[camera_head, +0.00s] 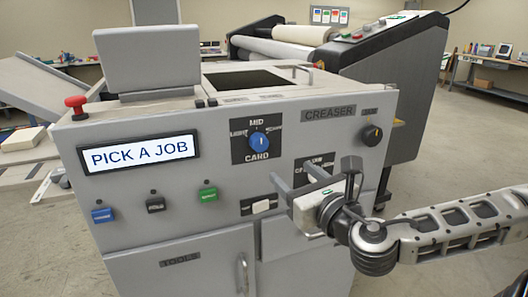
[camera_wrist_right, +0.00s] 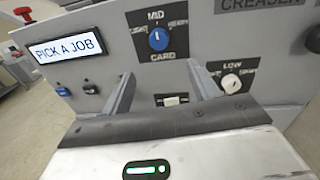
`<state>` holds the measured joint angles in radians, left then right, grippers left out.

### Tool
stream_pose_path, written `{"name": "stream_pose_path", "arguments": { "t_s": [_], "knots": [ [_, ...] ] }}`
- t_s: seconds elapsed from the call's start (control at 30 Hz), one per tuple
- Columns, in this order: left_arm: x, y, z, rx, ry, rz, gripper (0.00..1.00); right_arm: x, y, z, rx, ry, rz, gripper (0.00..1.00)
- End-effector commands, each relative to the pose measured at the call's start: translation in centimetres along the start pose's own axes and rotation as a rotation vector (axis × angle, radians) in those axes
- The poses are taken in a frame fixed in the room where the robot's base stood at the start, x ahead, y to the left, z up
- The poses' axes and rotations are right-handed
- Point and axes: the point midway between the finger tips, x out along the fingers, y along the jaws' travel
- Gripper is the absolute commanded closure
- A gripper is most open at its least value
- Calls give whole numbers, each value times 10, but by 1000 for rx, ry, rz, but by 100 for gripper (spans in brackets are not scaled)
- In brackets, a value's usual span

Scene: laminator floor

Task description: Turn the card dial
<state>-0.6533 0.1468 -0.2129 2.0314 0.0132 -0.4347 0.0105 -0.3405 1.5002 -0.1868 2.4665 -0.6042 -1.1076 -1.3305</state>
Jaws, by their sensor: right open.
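The card dial (camera_head: 258,140) is a round blue knob on a dark square plate on the creaser's grey front panel. MID is printed above it and CARD below. Its small white mark appears to point up towards MID. It also shows in the right wrist view (camera_wrist_right: 158,39), beyond the fingertips. My right gripper (camera_head: 291,171) is open and empty, below and to the right of the dial and apart from it. In the wrist view its two fingers (camera_wrist_right: 159,70) stand spread, with the dial above the gap between them. My left gripper is not in view.
A screen (camera_head: 139,153) reads PICK A JOB. Blue (camera_head: 103,215), black (camera_head: 155,204) and green (camera_head: 208,195) buttons sit below it. A white dial (camera_wrist_right: 231,83) marked LOW lies right of the fingers. A black knob (camera_head: 372,133) and red stop button (camera_head: 76,104) are farther out.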

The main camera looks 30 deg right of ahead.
Motion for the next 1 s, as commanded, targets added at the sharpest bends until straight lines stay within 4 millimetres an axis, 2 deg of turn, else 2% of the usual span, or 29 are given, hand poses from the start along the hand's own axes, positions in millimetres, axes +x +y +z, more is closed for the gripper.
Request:
{"name": "stream_pose_path", "arguments": {
  "t_s": [0.03, 0.1, 0.27, 0.7, 0.83, 1.0],
  "knots": [
    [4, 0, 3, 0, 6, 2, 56, 7, 0, -2, 11, -10, 0, 40],
    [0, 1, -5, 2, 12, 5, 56, 15, -2, 1, 10, -6, -6, 40],
    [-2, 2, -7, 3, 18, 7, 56, 34, 0, 2, 12, -6, 0, 40],
    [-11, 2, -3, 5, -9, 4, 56, 113, 0, 2, 9, -1, 0, 40],
    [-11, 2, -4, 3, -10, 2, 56, 128, 0, 1, 8, 0, 1, 40],
    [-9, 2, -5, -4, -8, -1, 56, 138, 1, 0, 6, 2, 2, 40]
  ]
}}
